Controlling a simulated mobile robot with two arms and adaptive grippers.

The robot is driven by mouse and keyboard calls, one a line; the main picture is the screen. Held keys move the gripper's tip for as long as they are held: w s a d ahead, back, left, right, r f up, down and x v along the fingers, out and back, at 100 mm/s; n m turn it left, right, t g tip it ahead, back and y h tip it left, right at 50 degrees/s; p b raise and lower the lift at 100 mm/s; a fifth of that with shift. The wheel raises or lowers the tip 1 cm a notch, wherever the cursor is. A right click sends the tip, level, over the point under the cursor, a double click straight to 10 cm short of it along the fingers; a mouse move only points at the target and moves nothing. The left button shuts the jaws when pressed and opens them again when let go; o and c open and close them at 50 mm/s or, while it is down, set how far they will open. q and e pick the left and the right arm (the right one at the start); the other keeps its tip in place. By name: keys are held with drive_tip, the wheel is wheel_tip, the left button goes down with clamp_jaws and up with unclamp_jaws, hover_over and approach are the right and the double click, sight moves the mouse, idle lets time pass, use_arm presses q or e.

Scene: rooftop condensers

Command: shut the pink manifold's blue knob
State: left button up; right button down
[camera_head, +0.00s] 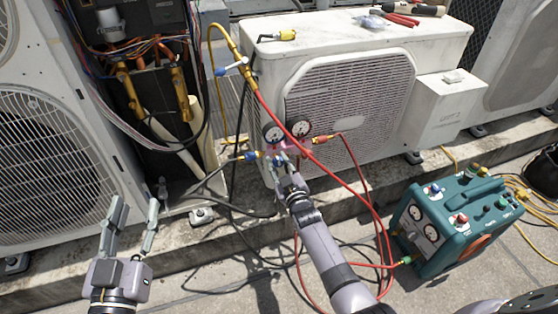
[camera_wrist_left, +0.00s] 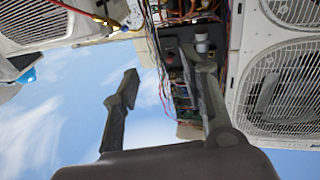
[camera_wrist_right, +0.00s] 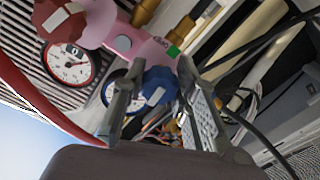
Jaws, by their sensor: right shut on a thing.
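The pink manifold (camera_head: 291,148) hangs in front of the white condenser, with two round gauges above it. In the right wrist view the pink manifold body (camera_wrist_right: 130,42) fills the upper part, with a red knob (camera_wrist_right: 58,20) at upper left. The blue knob (camera_wrist_right: 158,86) sits between the fingers of my right gripper (camera_wrist_right: 155,78), which is shut on it. In the head view my right gripper (camera_head: 284,165) is at the manifold's lower side and hides the blue knob. My left gripper (camera_head: 136,204) is open and empty, low at the left, well apart from the manifold.
A red hose (camera_head: 345,185) loops from the manifold past my right arm. A teal recovery machine (camera_head: 450,222) stands at the right. The white condenser (camera_head: 350,95) is behind the manifold. An opened unit with exposed wiring (camera_head: 155,75) is at the left. Hoses lie on the ground.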

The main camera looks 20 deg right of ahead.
use_arm(q)
drive_tip(key=shift+a+f+g, duration=0.15)
drive_tip(key=shift+f+g, duration=0.45)
drive_tip(key=shift+f, duration=0.3)
use_arm(e)
drive_tip(key=shift+f+m, duration=0.15)
drive_tip(key=shift+m, duration=0.35)
use_arm(q)
drive_tip(key=shift+y, duration=0.3)
use_arm(e)
drive_tip(key=c, duration=1.3)
unclamp_jaws()
use_arm(q)
drive_tip(key=shift+f, duration=0.1)
use_arm(e)
drive_tip(key=s, duration=1.2)
drive_tip(key=shift+d, duration=0.15)
